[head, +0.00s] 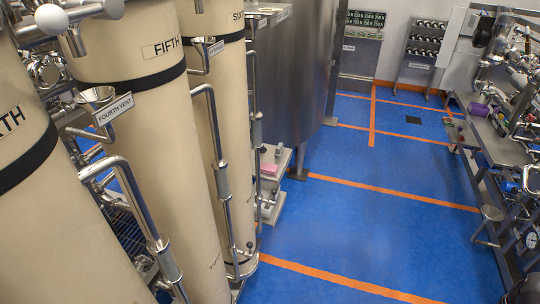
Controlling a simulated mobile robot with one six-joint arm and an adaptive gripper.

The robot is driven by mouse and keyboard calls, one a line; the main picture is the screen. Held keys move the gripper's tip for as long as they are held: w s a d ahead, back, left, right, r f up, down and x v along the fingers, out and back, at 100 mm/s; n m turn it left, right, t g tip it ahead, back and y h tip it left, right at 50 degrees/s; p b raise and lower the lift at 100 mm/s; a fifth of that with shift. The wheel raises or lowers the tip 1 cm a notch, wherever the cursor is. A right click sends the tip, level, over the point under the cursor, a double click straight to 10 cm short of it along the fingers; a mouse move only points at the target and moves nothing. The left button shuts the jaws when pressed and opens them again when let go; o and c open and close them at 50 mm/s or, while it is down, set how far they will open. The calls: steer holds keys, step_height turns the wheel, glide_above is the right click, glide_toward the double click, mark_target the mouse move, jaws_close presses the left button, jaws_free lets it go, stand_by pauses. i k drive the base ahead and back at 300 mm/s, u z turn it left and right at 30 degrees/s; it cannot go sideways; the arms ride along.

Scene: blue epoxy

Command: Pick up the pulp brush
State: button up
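I cannot make out a pulp brush for certain in the head view. Small items lie on the metal bench (478,140) at the right, among them a purple one (479,109), but they are too small to name surely. A pink item (268,170) sits on a low pale stand (277,203) beside the tanks. My gripper is not in view.
Tall cream tanks, one marked FIFTH (165,130), with steel pipes, fill the left. A bottle rack (424,50) is at the back. The blue floor (390,170) between is clear.

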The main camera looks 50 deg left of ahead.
mark_target(279, 148)
steer(key=u, duration=4.55)
steer(key=i, duration=0.1)
steer(key=z, duration=2.95)
steer(key=i, duration=1.65)
steer(key=u, duration=0.05)
